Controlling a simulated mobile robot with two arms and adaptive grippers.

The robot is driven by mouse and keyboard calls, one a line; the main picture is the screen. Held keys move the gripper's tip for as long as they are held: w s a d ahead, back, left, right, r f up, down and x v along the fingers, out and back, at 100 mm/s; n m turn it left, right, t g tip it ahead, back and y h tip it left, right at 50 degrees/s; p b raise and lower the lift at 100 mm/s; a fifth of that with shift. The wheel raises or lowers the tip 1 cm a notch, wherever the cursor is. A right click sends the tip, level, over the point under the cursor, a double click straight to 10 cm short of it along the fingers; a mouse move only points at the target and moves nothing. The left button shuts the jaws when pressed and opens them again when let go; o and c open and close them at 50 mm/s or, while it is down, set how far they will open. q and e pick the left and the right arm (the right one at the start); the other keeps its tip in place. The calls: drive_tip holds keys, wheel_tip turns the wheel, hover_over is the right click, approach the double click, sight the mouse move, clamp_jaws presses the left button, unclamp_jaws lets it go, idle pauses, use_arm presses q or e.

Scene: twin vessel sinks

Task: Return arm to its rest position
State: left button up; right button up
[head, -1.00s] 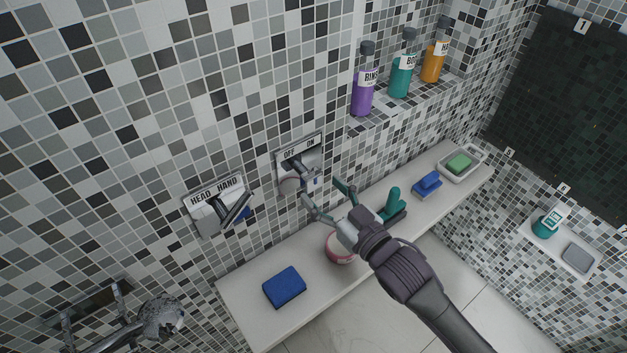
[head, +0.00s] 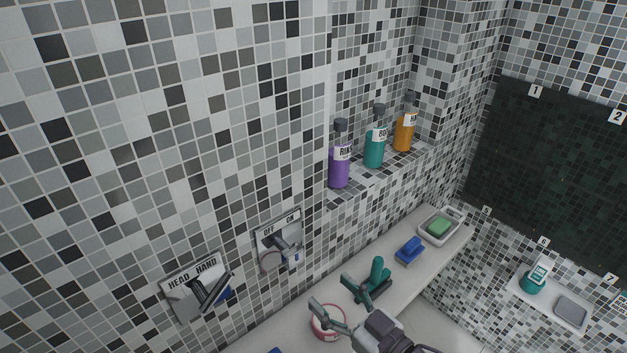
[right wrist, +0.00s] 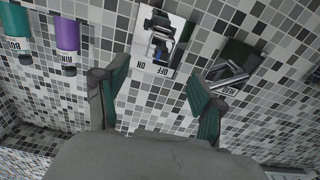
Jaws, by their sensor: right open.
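My right gripper (head: 338,301) is at the bottom of the head view, above the white ledge, with its fingers apart and nothing between them. In the right wrist view its two fingers (right wrist: 160,100) stand wide apart, facing the tiled wall. The OFF/ON lever plate (head: 279,243) is on the wall, up and left of the gripper and apart from it. It also shows beyond the fingers in the right wrist view (right wrist: 158,42). The HEAD/HAND lever plate (head: 196,287) is further left. My left gripper is not in view.
A pink-rimmed round container (head: 327,326) and a teal-handled tool (head: 375,277) are close to the gripper on the ledge. A blue brush (head: 409,251) and a soap dish (head: 455,224) lie further right. Purple (head: 339,168), teal (head: 375,150) and orange (head: 404,133) bottles stand on a niche shelf.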

drive_tip(key=s+d+f+m+g+h, duration=0.3)
drive_tip(key=s+d+f+g+h, duration=0.1)
drive_tip(key=d+f+h, duration=0.35)
drive_tip(key=s+d+f+m+g+h, duration=0.1)
drive_tip(key=s+d+f+g, duration=0.25)
drive_tip(key=s, duration=0.35)
drive_tip(key=s+d+f+m+g+h, duration=0.1)
drive_tip(key=s+d+f+g+h, duration=0.15)
drive_tip(key=s+f+g, duration=0.35)
wheel_tip(320, 180, down, 27)
drive_tip(key=s+t+b, duration=0.1)
drive_tip(key=s+b, duration=0.1)
drive_tip(key=b, duration=0.1)
drive_tip(key=s+d+f+g+b, duration=0.1)
drive_tip(key=s+d+f+b, duration=0.1)
drive_tip(key=s+f, duration=1.5)
drive_tip(key=shift+d+f, duration=0.4)
drive_tip(key=shift+d, duration=0.15)
